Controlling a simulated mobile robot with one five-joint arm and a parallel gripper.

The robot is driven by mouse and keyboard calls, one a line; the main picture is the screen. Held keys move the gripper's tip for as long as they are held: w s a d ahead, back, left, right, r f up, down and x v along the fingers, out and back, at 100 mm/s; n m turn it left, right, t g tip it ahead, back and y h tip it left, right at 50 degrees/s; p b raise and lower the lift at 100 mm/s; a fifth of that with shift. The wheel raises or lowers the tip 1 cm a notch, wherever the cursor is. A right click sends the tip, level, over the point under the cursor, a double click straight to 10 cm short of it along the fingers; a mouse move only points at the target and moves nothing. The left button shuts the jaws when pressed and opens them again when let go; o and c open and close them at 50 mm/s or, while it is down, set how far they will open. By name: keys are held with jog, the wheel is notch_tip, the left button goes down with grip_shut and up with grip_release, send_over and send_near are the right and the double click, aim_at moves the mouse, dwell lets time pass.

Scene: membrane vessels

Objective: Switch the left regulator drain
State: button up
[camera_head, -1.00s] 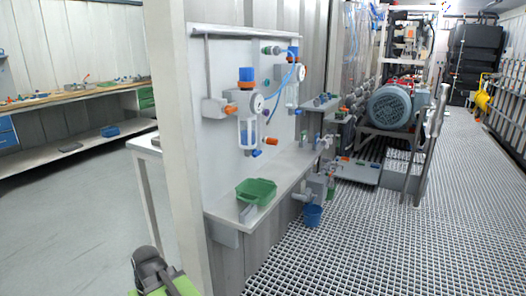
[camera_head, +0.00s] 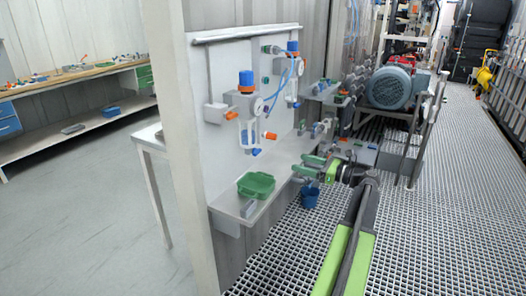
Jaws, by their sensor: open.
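The left regulator (camera_head: 243,103) is mounted on the white wall panel. It has a blue top knob (camera_head: 246,79), a round gauge (camera_head: 258,106) and a clear bowl below. A small blue drain piece (camera_head: 256,152) shows at the bottom of the bowl; its setting is too small to tell. A second regulator (camera_head: 292,72) with a blue top is to its right, farther along the panel. My gripper (camera_head: 303,166) is open and empty, its green fingers pointing left. In the picture it is right of and slightly below the drain, apart from it.
A narrow shelf (camera_head: 228,207) runs below the panel, with a green bin (camera_head: 256,184) on it. A blue bucket (camera_head: 310,197) is on the grating under my gripper. Orange handles (camera_head: 270,135) stick out near the left regulator. A pillar (camera_head: 180,120) stands left of the panel.

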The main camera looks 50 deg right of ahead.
aim_at(259, 152)
jog(key=x, duration=1.7)
jog(key=shift+w+a, duration=0.1)
jog(key=shift+w, duration=0.25)
